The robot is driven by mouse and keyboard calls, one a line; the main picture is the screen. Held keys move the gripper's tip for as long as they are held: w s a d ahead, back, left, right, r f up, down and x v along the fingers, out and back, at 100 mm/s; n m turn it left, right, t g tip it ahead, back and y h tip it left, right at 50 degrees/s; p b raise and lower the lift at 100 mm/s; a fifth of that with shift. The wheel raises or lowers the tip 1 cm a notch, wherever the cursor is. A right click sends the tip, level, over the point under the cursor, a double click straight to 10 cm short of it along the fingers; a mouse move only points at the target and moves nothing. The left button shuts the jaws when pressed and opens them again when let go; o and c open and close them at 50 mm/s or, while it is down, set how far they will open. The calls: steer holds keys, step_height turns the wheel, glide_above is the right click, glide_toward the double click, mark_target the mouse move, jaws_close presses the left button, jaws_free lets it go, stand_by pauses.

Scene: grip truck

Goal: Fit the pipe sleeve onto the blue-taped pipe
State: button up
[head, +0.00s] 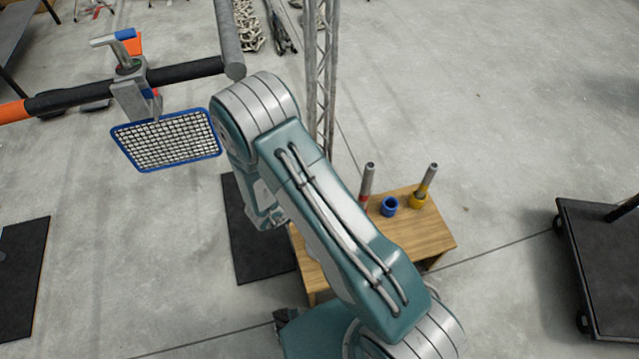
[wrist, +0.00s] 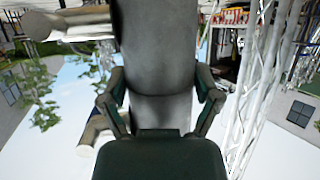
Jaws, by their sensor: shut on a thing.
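My gripper (wrist: 159,100) shows in the wrist view with a finger on each side of a wide grey cylinder, which looks like the pipe sleeve (wrist: 155,50). It is shut on the sleeve, which runs up out of the top of the picture. The blue-taped pipe (head: 105,40) appears to be the short grey pipe with a blue band at upper left. It sticks out sideways by a clamp (head: 131,98) on a black bar. The sleeve's distance from it cannot be told.
A wooden table (head: 428,238) bears an empty-looking blue ring holder (head: 389,206), a red-banded pipe (head: 368,180) and a yellow-banded pipe (head: 428,180). A blue-framed mesh (head: 168,140) hangs below the black bar (head: 185,71). A truss (head: 322,80) stands behind my arm. A dark cart (head: 608,260) is at right.

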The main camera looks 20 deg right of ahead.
steer(key=shift+f, duration=0.3)
stand_by(0.4)
steer(key=shift+f, duration=2.25)
steer(key=shift+f, duration=0.25)
steer(key=o, duration=1.1)
steer(key=shift+f, duration=0.1)
steer(key=v, duration=1.2)
steer(key=shift+w, duration=0.1)
